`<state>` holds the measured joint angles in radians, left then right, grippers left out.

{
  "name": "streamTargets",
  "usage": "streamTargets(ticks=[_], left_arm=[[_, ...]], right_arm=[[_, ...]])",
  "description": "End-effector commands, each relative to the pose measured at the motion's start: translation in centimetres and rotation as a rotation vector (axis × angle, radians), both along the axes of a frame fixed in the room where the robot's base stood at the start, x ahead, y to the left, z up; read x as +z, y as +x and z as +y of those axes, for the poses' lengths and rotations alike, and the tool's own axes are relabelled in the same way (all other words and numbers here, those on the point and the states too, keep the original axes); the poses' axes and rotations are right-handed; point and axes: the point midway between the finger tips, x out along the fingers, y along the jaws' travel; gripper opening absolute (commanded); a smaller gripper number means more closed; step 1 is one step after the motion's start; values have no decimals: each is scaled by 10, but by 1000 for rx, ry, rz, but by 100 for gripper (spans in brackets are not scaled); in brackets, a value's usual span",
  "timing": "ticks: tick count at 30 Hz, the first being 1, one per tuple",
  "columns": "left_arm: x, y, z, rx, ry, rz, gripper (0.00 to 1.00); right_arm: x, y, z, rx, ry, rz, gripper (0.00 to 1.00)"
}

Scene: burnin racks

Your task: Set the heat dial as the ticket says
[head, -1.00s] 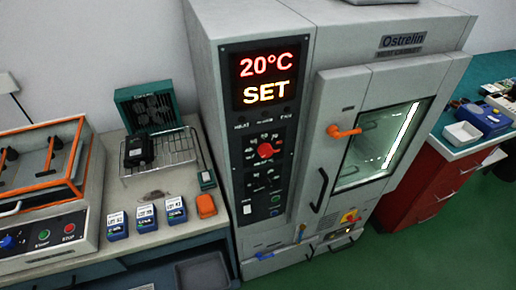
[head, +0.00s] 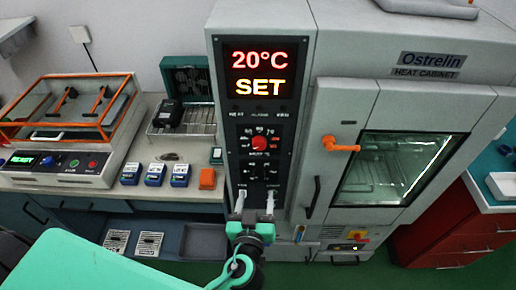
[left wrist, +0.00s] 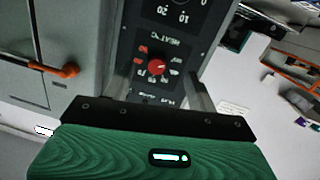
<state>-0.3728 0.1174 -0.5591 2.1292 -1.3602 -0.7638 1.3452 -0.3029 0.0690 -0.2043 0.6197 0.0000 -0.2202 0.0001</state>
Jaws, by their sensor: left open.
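The heat dial is a red knob (head: 260,144) on the black control panel (head: 233,125) of the heat cabinet. Numbers ring it, too small to read surely. The display (head: 258,73) above reads 20°C SET. My left gripper (head: 256,194) is open and empty, its two pale fingers pointing up at the panel below the dial. In the left wrist view the red dial (left wrist: 157,67) appears upside down between the fingers (left wrist: 158,88), apart from them. I cannot identify the ticket; two printed cards (head: 117,241) (head: 149,243) lie on the lower shelf, unreadable. My right gripper is not in view.
An orange door handle (head: 341,145) and a black pull (head: 313,197) project right of the panel. Left, the bench holds several blue blocks (head: 154,175), an orange block (head: 207,179), a wire rack (head: 172,138) and an orange-framed machine (head: 60,155) reading READY.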

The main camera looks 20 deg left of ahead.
Motion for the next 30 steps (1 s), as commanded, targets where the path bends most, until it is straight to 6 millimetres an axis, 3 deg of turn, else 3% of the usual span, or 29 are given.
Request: streamTargets(ticks=[1, 3, 6, 11, 24, 30], left_arm=[[19, -3, 2, 12, -21, -38, 58], [34, -5, 5, 26, -41, -72, 58], [45, -4, 7, 32, -54, -94, 58], [49, 14, 10, 33, -51, -97, 58], [49, 94, 27, 31, -50, -94, 58], [46, 119, 32, 31, -52, -92, 58]], right_arm=[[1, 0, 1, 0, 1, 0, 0], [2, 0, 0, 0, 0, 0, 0], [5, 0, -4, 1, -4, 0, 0], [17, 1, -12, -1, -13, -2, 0], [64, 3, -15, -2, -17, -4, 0], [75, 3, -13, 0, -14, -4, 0]])
